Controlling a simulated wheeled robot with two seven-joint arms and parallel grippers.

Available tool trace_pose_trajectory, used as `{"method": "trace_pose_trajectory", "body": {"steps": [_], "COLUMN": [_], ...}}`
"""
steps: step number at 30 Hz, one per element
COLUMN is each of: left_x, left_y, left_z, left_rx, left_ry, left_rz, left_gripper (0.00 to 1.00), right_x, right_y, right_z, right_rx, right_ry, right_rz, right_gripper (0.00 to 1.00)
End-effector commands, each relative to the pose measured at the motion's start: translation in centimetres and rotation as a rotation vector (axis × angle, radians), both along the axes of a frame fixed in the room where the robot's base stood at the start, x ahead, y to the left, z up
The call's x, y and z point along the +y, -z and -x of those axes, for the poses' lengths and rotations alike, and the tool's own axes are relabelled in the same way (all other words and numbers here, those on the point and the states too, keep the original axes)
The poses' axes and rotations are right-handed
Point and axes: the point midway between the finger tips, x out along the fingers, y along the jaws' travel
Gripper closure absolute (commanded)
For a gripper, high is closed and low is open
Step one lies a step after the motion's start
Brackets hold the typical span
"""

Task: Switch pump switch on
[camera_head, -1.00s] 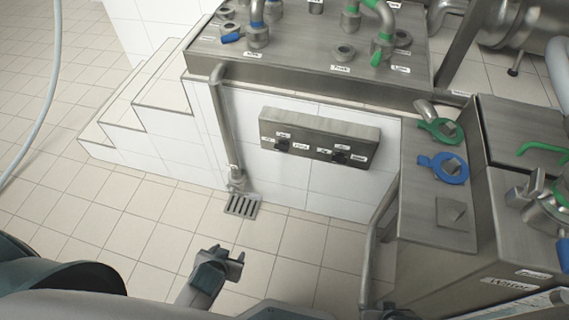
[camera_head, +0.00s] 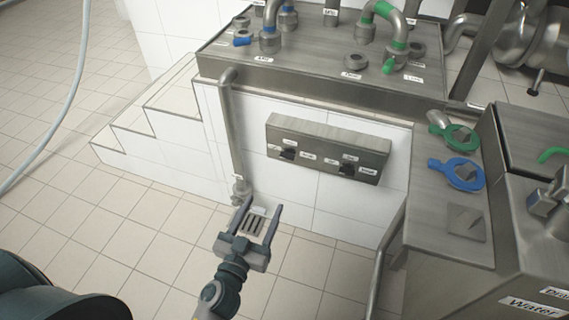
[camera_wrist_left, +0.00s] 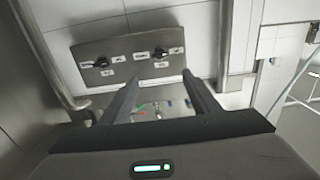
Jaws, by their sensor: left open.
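A grey metal switch box (camera_head: 328,142) is mounted on the white tiled wall, with two black rotary switches, a left one (camera_head: 287,154) and a right one (camera_head: 347,168). Small labels surround them, too small to read, so I cannot tell which is the pump switch. My left gripper (camera_head: 261,207) is open and empty, below and in front of the box, apart from it. In the left wrist view the box (camera_wrist_left: 130,42) lies beyond the fingertips (camera_wrist_left: 160,80), with both switches (camera_wrist_left: 101,62) (camera_wrist_left: 160,53) visible. My right gripper is out of view.
A metal counter with blue (camera_head: 464,174) and green (camera_head: 455,136) rings stands right. White steps (camera_head: 150,125) are at left. Tiled floor in front is open.

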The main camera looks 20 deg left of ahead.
Motion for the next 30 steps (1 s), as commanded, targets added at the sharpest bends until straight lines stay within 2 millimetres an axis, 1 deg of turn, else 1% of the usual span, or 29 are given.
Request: {"method": "trace_pose_trajectory", "body": {"steps": [8, 14, 22, 30], "left_x": [0.0, 0.0, -0.2, -0.3], "left_y": [0.0, 0.0, -0.2, -0.1], "left_z": [-0.5, -2.2, -6.4, -11.1], "left_rx": [0.001, 0.001, -0.001, 0.0], "left_ry": [0.0, 0.0, 0.0, -0.001], "left_rz": [0.0, -0.002, -0.002, -0.003], "left_gripper": [0.44, 0.44, 0.44, 0.44], "right_x": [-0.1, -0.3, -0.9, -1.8], "right_y": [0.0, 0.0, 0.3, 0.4], "right_z": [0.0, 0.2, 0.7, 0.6], "right_rx": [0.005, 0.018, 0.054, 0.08], "right_ry": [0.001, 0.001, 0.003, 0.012], "right_rz": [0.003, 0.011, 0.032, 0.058], "right_gripper": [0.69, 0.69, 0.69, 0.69]}}
